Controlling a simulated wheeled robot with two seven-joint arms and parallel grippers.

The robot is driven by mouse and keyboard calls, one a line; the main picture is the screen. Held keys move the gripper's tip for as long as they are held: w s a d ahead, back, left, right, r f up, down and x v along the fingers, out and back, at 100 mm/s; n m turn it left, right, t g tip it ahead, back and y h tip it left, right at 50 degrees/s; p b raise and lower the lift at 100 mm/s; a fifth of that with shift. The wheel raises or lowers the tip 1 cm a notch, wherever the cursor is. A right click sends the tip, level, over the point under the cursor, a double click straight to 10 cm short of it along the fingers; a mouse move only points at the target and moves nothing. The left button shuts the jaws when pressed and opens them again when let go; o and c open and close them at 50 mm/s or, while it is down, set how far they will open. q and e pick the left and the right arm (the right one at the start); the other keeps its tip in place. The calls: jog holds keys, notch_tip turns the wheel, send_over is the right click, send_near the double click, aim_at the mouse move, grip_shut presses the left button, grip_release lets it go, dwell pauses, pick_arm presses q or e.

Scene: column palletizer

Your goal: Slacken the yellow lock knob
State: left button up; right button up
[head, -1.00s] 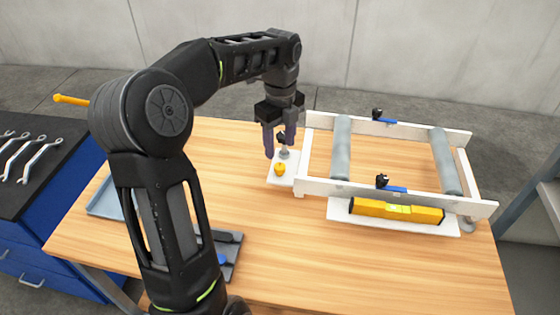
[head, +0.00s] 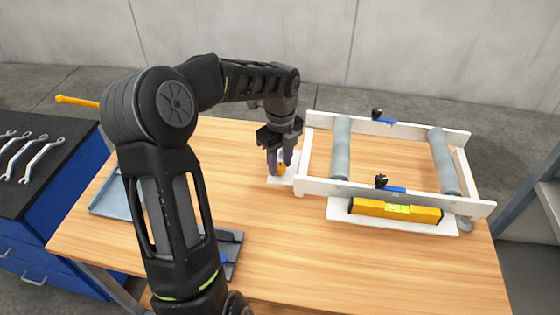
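The yellow lock knob (head: 281,169) sits on a small white plate (head: 277,181) at the left end of the white roller frame. My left gripper (head: 280,166) points down over the plate, with its fingers on either side of the knob. The fingers partly hide the knob, and I cannot tell whether they touch it. My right gripper is not in view.
The white roller frame (head: 390,188) with grey rollers stands to the right. A yellow spirit level (head: 395,210) lies on a white plate in front of it. A grey tray (head: 108,197) lies at the table's left. The front middle of the wooden table (head: 370,265) is clear.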

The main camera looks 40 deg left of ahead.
pick_arm(q)
grip_shut()
jog(key=shift+n, duration=0.4)
jog(key=n+b, duration=0.1)
jog(key=n, duration=0.2)
jog(key=n+b, duration=0.1)
jog(key=n, duration=0.3)
jog(key=shift+n, duration=0.4)
jog(key=n+b, duration=0.1)
jog(key=n, duration=0.3)
jog(key=shift+n, duration=2.3)
jog(key=shift+o, duration=1.9)
grip_release()
